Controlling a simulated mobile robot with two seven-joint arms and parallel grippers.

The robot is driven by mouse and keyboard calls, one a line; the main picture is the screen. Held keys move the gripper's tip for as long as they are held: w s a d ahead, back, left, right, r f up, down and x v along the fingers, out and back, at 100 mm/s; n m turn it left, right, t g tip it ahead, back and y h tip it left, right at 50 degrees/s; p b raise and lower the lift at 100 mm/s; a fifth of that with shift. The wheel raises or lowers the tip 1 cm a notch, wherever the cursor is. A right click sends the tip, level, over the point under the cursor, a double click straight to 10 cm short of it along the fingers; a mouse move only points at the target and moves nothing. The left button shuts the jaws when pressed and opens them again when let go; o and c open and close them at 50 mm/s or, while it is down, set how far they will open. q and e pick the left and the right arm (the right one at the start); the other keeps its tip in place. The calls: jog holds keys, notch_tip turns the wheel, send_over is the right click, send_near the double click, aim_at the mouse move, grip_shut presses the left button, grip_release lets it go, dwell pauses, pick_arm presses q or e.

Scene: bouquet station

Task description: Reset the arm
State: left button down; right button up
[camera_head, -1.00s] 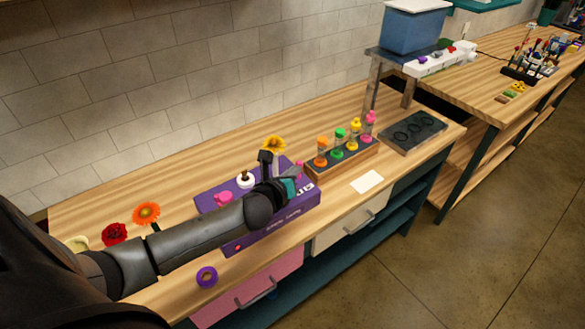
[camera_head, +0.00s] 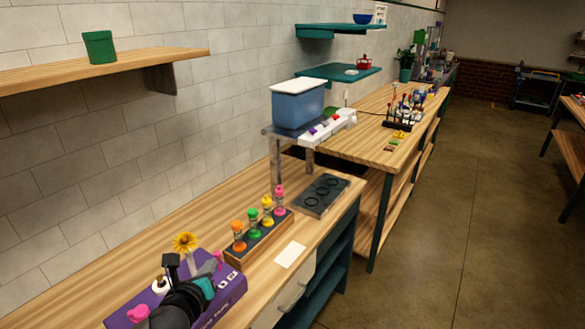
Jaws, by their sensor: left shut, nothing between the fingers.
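My left gripper (camera_head: 198,275) is at the lower left of the head view, above the purple box (camera_head: 228,296) on the near bench. Its fingers are shut with nothing seen between them. My dark wrist covers much of the box. A yellow flower (camera_head: 185,242) stands just behind the gripper. Pink knobs and a white knob show around it on the box. I cannot tell whether the gripper touches the box. My right gripper is not in view.
A wooden rack (camera_head: 262,241) with orange, green, yellow and pink bottles stands right of the gripper. A shelf (camera_head: 100,70) with a green pot is on the wall. Open floor lies at right.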

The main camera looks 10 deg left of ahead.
pick_arm(q)
jog(key=s+d+f+n+g+h, duration=0.15)
jog(key=s+d+n+g, duration=0.4)
jog(key=s+n, duration=0.8)
jog(key=s+d+f+n+g+h, duration=0.1)
jog(key=s+d+f+n+g, duration=0.25)
jog(key=s+d+n, duration=0.7)
jog(key=s+a+f+n+g+b, duration=0.15)
jog(key=f+b, duration=0.45)
jog(key=f, duration=0.9)
jog(key=s+a+f+n+b, duration=0.2)
jog(key=f+b, duration=0.3)
jog(key=f, duration=1.1)
jog(key=s+a+f+g+b, duration=0.1)
jog(key=s+f+b, duration=0.5)
jog(key=f, duration=0.7)
jog(key=s+a+f+b, duration=0.1)
jog(key=s+f+b, duration=0.5)
jog(key=s+f, duration=0.4)
notch_tip(320, 180, down, 4)
jog(key=shift+a+f+g, duration=0.25)
jog(key=shift+a+g, duration=0.1)
jog(key=shift+a, duration=0.05)
